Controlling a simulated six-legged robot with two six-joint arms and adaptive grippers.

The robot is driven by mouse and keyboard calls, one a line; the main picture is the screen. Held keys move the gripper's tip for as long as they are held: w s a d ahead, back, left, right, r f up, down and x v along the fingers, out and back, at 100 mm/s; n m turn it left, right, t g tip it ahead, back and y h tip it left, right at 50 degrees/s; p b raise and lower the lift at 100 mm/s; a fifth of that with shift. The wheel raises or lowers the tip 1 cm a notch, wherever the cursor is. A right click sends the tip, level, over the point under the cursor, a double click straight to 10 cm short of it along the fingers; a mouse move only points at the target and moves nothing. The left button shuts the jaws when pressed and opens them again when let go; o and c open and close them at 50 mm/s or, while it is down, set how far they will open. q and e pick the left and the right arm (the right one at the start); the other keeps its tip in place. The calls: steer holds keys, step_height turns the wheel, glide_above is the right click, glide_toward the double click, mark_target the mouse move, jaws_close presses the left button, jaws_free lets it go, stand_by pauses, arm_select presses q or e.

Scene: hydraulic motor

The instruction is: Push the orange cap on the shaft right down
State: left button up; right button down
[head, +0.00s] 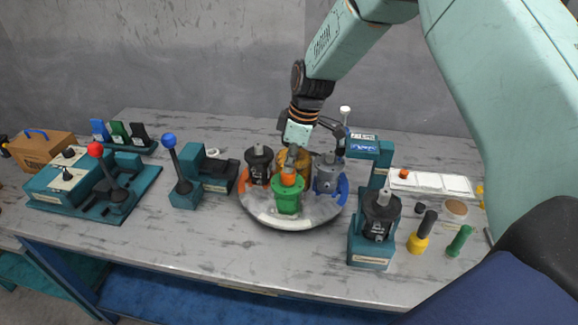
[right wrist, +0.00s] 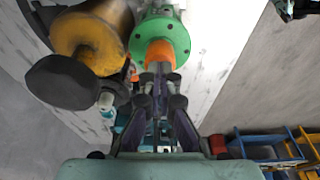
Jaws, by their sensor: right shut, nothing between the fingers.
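The orange cap (head: 288,180) sits on top of the green motor (head: 287,200), at the front of the round grey turntable (head: 275,218). It also shows in the right wrist view (right wrist: 158,52), in the middle of the green flange (right wrist: 180,38). My right gripper (head: 291,160) is right above the cap, pointing down. In the right wrist view its fingertips (right wrist: 160,72) are together, empty, and at the cap's edge. I cannot tell whether they touch it. The cap hides the shaft. My left gripper is not in view.
A black motor (head: 258,165), a grey motor (head: 327,175) and a yellow-orange motor (right wrist: 92,38) stand close around the green one. A teal stand with a black motor (head: 380,218) is to the right. Teal lever units (head: 185,192) are to the left. The table's front edge is clear.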

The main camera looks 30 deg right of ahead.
steer(key=shift+s+f, duration=0.15)
steer(key=shift+w+r+p, duration=0.2)
steer(key=shift+r+p, duration=0.75)
steer(key=shift+r, duration=0.1)
steer(key=shift+a+p+v, duration=0.2)
steer(key=shift+p+v, duration=0.7)
steer(key=shift+v, duration=0.4)
steer(key=shift+w+r+p, duration=0.15)
steer(key=shift+r+p, duration=0.65)
steer(key=shift+r, duration=0.25)
steer(key=shift+f, duration=0.15)
